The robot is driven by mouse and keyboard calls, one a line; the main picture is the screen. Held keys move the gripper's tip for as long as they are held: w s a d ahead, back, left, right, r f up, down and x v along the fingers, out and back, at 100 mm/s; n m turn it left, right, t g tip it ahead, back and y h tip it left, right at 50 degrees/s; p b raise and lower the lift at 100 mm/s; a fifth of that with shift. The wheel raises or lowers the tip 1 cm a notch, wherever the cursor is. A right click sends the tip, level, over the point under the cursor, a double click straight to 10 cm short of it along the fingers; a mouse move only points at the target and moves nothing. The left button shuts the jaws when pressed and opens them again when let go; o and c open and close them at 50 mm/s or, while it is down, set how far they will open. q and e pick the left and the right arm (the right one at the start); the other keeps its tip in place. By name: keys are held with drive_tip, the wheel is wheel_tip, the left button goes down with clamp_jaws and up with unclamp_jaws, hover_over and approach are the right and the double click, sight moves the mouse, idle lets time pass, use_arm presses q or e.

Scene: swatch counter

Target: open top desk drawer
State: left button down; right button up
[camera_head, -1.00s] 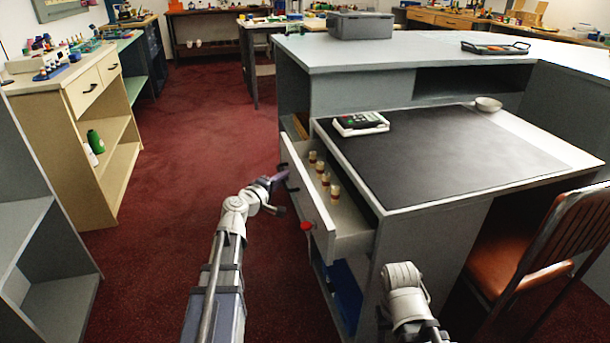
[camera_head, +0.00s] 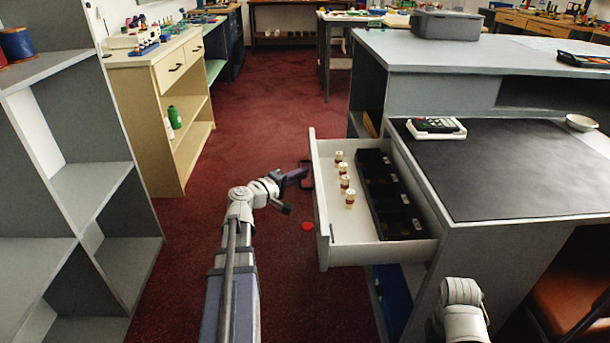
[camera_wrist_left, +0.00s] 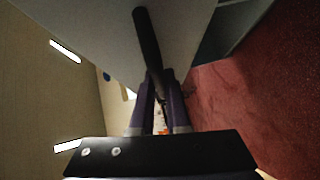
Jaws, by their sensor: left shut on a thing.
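The top desk drawer (camera_head: 325,215) stands well out from the grey desk (camera_head: 500,215). It holds several small spools (camera_head: 344,182) with pale ends and a black divided tray (camera_head: 385,190). My left gripper (camera_head: 300,174) is at the outer side of the drawer front, shut on the dark drawer handle (camera_head: 308,182). The left wrist view shows the black handle bar (camera_wrist_left: 147,40) running between my purple fingers (camera_wrist_left: 160,88), against the pale drawer front (camera_wrist_left: 90,35). My right arm shows at the lower right, but its gripper is out of view.
A calculator (camera_head: 436,127) and a bowl (camera_head: 581,122) are on the desk. Below the drawer is a blue thing (camera_head: 394,290). A grey shelf unit (camera_head: 85,190) stands left, with a cream cabinet (camera_head: 150,130) beyond it.

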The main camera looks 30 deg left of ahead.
use_arm(q)
drive_tip(key=c, duration=0.9)
unclamp_jaws()
drive_tip(key=p+v, duration=0.1)
drive_tip(key=v, duration=0.6)
drive_tip(key=shift+s+a+r, duration=0.1)
drive_tip(key=shift+s, duration=0.3)
